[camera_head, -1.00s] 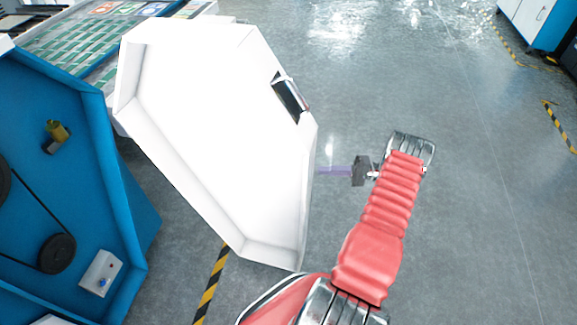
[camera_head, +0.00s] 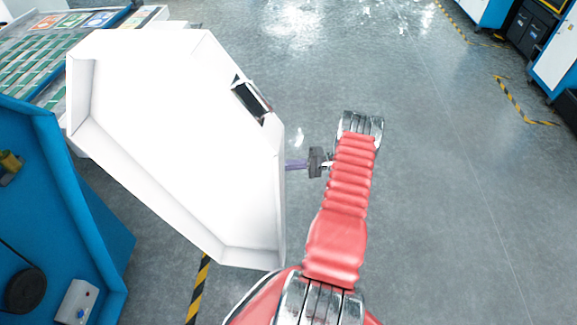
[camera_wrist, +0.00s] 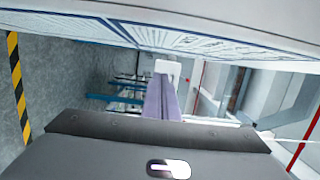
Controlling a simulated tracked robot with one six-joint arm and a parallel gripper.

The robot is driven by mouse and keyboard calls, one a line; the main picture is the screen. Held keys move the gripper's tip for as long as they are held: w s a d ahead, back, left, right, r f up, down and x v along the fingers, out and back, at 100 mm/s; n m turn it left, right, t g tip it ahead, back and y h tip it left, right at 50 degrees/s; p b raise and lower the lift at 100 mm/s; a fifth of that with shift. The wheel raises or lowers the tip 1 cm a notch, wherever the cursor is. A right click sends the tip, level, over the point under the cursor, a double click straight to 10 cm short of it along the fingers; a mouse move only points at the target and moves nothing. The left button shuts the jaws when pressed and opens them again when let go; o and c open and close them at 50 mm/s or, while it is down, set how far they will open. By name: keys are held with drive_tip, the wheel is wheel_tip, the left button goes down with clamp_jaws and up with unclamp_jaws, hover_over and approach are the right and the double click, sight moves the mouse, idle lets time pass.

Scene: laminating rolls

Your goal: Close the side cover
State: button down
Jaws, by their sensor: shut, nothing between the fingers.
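The side cover (camera_head: 180,140) is a large white panel with a raised rim and a dark handle slot. It stands open, swung out from the blue machine (camera_head: 85,215) at left. My gripper (camera_head: 290,165) is at the right of the cover, its purple fingers reaching left to the cover's right edge. The tips are partly hidden there, and I cannot tell whether they touch it. In the wrist view the purple fingers (camera_wrist: 163,97) are shut and empty. A pale printed panel, apparently the cover's outer face (camera_wrist: 200,40), runs across the top.
A light box with a blue button (camera_head: 75,302) and dark pulleys show inside the machine. A table with green sheets (camera_head: 45,60) is behind the cover. Open grey floor (camera_head: 450,200) lies right of my arm. Cabinets (camera_head: 555,50) stand at the far right.

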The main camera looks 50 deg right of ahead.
sight(264, 176)
drive_tip(key=shift+w+a, duration=0.25)
drive_tip(key=shift+a, duration=1.05)
drive_tip(key=shift+w+a, duration=0.3)
drive_tip(key=shift+a, duration=1.05)
drive_tip(key=shift+w+a, duration=0.25)
drive_tip(key=shift+a, duration=1.05)
drive_tip(key=shift+a, duration=0.1)
